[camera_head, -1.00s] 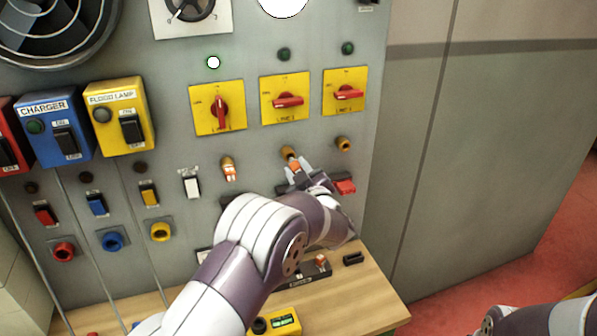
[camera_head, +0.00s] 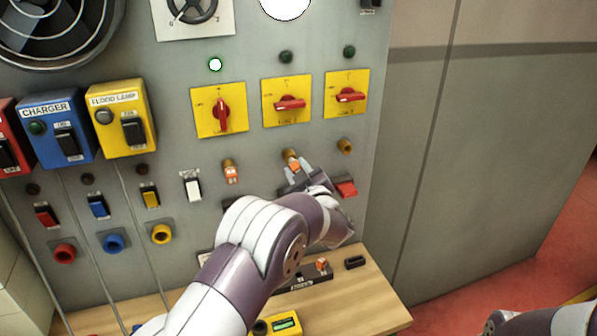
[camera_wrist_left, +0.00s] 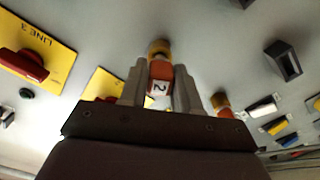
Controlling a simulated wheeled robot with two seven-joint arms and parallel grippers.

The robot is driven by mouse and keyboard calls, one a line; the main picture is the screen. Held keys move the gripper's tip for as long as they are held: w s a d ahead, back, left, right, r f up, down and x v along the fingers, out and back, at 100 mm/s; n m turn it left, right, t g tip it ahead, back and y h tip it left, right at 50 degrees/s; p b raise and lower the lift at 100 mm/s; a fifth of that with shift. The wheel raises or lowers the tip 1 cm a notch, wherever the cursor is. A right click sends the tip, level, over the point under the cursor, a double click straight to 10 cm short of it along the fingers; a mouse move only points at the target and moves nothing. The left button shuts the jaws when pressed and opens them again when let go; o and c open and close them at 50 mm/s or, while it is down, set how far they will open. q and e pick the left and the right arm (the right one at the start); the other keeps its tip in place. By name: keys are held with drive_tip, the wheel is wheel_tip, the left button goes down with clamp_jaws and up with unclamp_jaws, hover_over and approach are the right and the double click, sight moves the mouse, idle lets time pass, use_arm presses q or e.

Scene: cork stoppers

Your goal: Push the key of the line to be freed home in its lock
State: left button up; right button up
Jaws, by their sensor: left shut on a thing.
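My left gripper (camera_head: 293,172) is shut on an orange key with a white tag marked 2 (camera_wrist_left: 160,78), at the panel's middle brass lock (camera_head: 290,155). In the left wrist view the key's far end meets that lock (camera_wrist_left: 158,48); how deep it sits I cannot tell. The lock is below the middle yellow switch plate (camera_head: 287,89), whose red handle lies nearly level. Another orange key (camera_head: 231,173) sits in the left lock (camera_head: 228,163). The right lock (camera_head: 345,146) appears empty. My right gripper is out of view.
The left switch (camera_head: 222,115) has its handle upright, with a white lit lamp (camera_head: 215,64) above it. A red part (camera_head: 346,188) is close right of my gripper. Below, a wooden bench (camera_head: 370,296) holds a black rack (camera_head: 305,283) with an orange item and a yellow meter (camera_head: 286,324).

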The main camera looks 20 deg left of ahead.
use_arm(q)
drive_tip(key=shift+x, duration=0.9)
idle(0.5)
drive_tip(key=o, duration=1.1)
drive_tip(key=shift+s+d, duration=0.1)
drive_tip(key=shift+s, duration=0.05)
drive_tip(key=shift+s+d+f+b, duration=0.15)
drive_tip(key=shift+s+d+b, duration=0.15)
drive_tip(key=shift+b, duration=0.2)
drive_tip(key=b+v, duration=0.4)
drive_tip(key=v, duration=0.7)
drive_tip(key=shift+s, duration=0.3)
drive_tip(key=shift+d, duration=0.15)
